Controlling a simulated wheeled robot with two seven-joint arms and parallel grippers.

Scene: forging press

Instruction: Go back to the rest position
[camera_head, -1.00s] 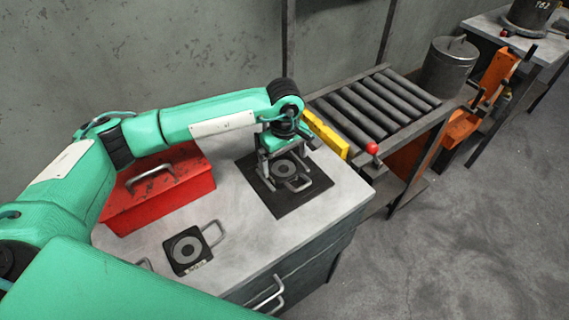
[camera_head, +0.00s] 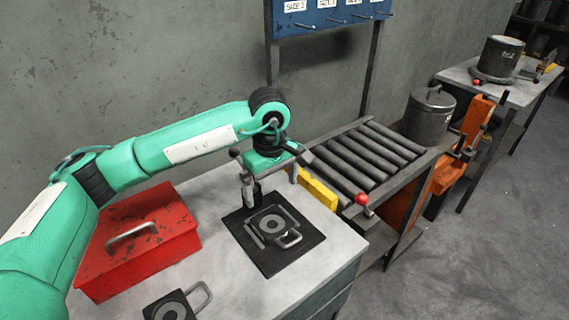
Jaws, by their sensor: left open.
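My left gripper (camera_head: 250,188) is at the end of the green arm that comes in from the left. It is open and empty, just above and behind the dark mat (camera_head: 268,259) on the grey bench. A dark plate with a round ring and a wire handle (camera_head: 272,226) lies flat on that mat, apart from the gripper as far as I can tell. A second such plate with a handle (camera_head: 172,308) lies at the bottom edge, partly cut off. My right gripper is not in view.
A red toolbox (camera_head: 140,245) stands on the bench, left of the mat. A roller conveyor (camera_head: 362,158) with a red-knobbed lever (camera_head: 362,199) and a yellow block (camera_head: 318,191) adjoins the bench. A metal canister (camera_head: 428,116) stands at its far end. A blue board (camera_head: 325,16) hangs behind.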

